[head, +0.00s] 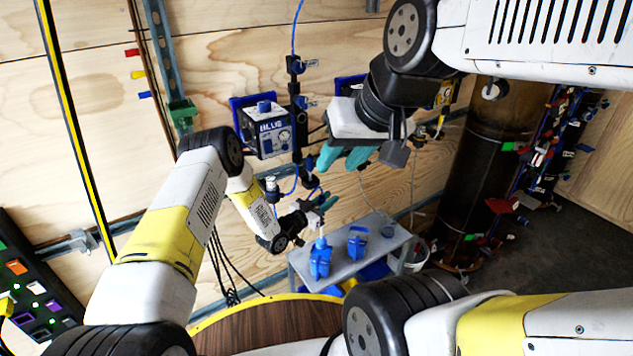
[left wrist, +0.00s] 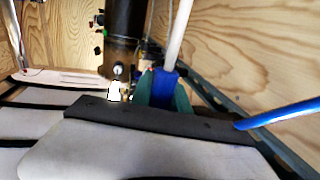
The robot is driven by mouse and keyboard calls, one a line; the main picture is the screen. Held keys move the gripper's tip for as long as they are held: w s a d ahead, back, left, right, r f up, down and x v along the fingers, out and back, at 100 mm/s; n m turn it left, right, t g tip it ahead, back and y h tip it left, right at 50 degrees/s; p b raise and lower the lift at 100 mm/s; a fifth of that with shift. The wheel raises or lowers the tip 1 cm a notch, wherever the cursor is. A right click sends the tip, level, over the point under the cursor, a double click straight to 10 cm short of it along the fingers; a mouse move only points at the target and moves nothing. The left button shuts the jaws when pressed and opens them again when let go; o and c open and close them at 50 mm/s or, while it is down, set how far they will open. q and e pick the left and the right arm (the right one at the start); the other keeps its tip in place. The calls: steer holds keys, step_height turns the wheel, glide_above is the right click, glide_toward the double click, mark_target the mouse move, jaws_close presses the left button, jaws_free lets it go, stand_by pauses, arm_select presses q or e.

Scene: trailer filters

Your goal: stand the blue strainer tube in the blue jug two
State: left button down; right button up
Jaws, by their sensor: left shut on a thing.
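My left gripper (head: 322,205) is above the small grey table; its teal fingers also show in the left wrist view (left wrist: 163,90). It is shut on the blue strainer tube (left wrist: 164,88), a blue piece with a white shaft above it. In the head view the fingers are small and the tube is hard to make out. One blue jug (head: 320,264) stands on the table below this gripper, with a pale piece at its top. Another blue jug (head: 357,246) stands to its right. I cannot tell which is jug two. My right gripper (head: 345,158) is higher up, its teal fingers apart and empty.
The grey table (head: 385,247) has free room at its right end. A box marked BLUE (head: 268,132) and a black post with blue fittings (head: 297,100) are on the wooden wall. A dark cylinder (head: 493,165) stands at right. A blue hose (left wrist: 280,115) crosses the wrist view.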

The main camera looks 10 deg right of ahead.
arm_select(q)
step_height(320, 180, down, 12)
steer(key=shift+r, duration=0.2)
stand_by(0.9)
steer(key=shift+f, duration=0.9)
stand_by(0.7)
steer(key=c, duration=1.2)
jaws_free()
steer(key=shift+o, duration=0.2)
steer(key=v, duration=0.7)
steer(key=shift+s+a, duration=0.25)
steer(key=shift+a, duration=0.1)
steer(key=shift+r, duration=0.1)
